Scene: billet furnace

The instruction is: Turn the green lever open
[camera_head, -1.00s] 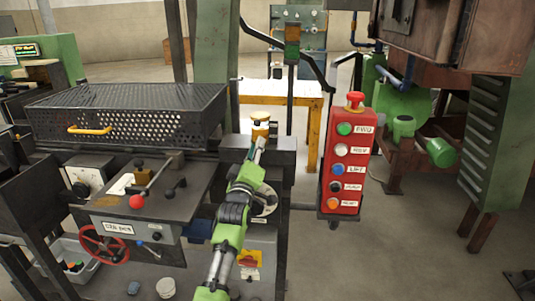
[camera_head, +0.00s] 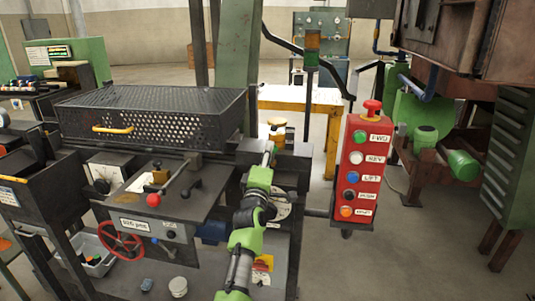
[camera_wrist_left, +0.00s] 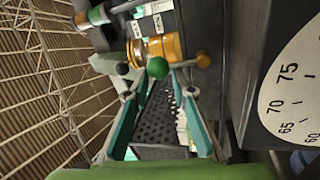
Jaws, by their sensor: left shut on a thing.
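The green lever shows in the left wrist view as a round green knob (camera_wrist_left: 158,67), centred between the tips of my left gripper (camera_wrist_left: 159,88). A black knob and a brown knob sit to either side of it, in front of an amber glass body (camera_wrist_left: 158,48). The gripper is shut on the lever, its two fingers on either side; the exact contact is hard to make out. In the head view my left gripper (camera_head: 271,152) reaches the machine just below a yellow-capped part (camera_head: 277,122). The lever cannot be made out there. My right gripper is not in view.
A red button box (camera_head: 361,168) stands close to the right of my arm. A black perforated cover (camera_head: 150,118) and a lever with a red knob (camera_head: 154,199) are on the left. A numbered dial (camera_wrist_left: 292,85) is beside the gripper. Open floor lies at the right.

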